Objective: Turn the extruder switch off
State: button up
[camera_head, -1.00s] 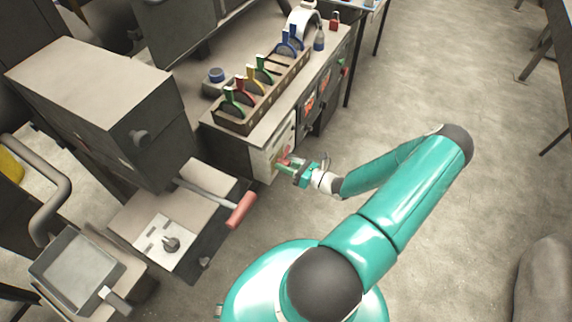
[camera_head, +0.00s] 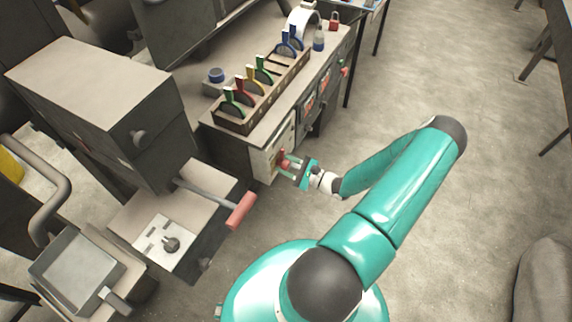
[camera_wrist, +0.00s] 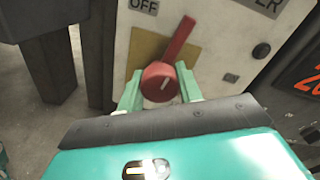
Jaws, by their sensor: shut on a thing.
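The red rotary switch (camera_wrist: 163,82) is on the pale front panel, over a tan plate. Its lever points up and slightly right in the wrist view. An OFF label (camera_wrist: 144,6) is up and left of it; another label at upper right is cut off, showing "ER". My gripper (camera_wrist: 160,88) has its pale green fingers on either side of the round red hub, shut on it. In the head view my gripper (camera_head: 289,166) reaches the panel's switch from the right, and red shows between the fingers.
A rack (camera_head: 262,95) of coloured-handled tools stands on the cabinet above the panel. A red-handled lever (camera_head: 241,209) sticks out to the left of my arm. A black button (camera_wrist: 261,51) is right of the switch.

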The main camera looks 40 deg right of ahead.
jog(key=shift+n, duration=0.9)
jog(key=o, duration=1)
jog(key=shift+s, duration=0.15)
jog(key=v, duration=1.3)
jog(key=shift+s+d, duration=0.1)
jog(key=shift+s, duration=0.2)
jog(key=shift+r, duration=0.1)
